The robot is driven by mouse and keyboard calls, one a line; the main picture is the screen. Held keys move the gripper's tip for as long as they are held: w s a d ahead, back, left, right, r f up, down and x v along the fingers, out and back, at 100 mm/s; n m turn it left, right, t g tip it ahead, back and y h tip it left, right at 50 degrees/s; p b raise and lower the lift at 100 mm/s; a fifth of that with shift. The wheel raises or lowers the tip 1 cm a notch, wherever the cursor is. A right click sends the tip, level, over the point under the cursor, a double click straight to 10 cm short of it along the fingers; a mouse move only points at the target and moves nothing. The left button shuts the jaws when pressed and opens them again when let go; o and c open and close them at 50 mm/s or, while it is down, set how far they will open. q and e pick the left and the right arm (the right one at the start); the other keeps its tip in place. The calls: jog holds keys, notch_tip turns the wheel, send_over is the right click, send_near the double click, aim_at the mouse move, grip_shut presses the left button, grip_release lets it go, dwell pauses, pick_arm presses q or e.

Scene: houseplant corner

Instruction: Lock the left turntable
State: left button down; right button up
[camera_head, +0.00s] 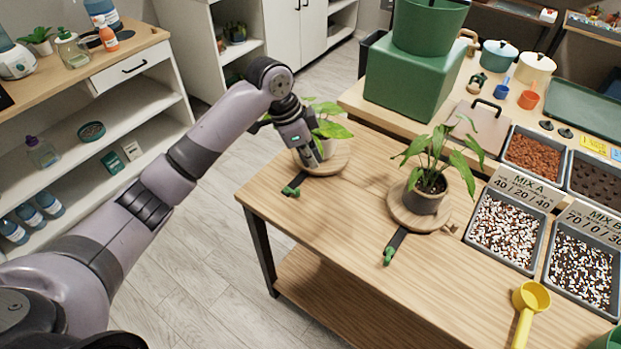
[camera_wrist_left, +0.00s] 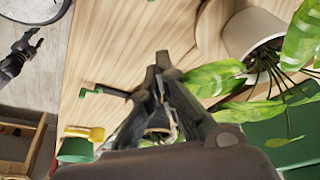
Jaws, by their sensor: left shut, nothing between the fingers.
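The left turntable (camera_head: 338,163) is a round wooden disc bearing a leafy plant (camera_head: 331,128). Its dark lever with a green tip (camera_head: 290,191) points towards the table's front edge. My left gripper (camera_head: 314,162) is shut and empty, over the left turntable in front of the plant, and hides part of both. I cannot tell whether it touches the disc. In the left wrist view the shut fingers (camera_wrist_left: 160,62) are beside the plant's pale pot (camera_wrist_left: 254,34) and leaves. My right gripper (camera_wrist_left: 32,42) shows small at that view's upper left; its jaws are unclear.
The right turntable (camera_head: 406,217) bears a grey-potted plant (camera_head: 428,185), with its own green-tipped lever (camera_head: 389,256). A green box (camera_head: 413,88) stands behind. Soil trays (camera_head: 505,232) and a yellow scoop (camera_head: 527,305) are on the right. The table's front left is clear.

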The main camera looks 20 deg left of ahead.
aim_at(292, 190)
pick_arm(q)
jog(key=x, duration=1)
jog(key=shift+d+f+p, duration=0.2)
jog(key=shift+p, duration=0.2)
jog(key=a, duration=0.1)
jog(key=s+a+p, duration=0.1)
jog(key=a, duration=0.2)
jog(key=shift+s+r, duration=0.2)
jog(key=shift+s, duration=0.2)
jog(key=shift+d, duration=0.1)
jog(key=shift+p, duration=0.3)
jog(key=shift+s+m, duration=0.2)
jog(key=shift+m, duration=0.2)
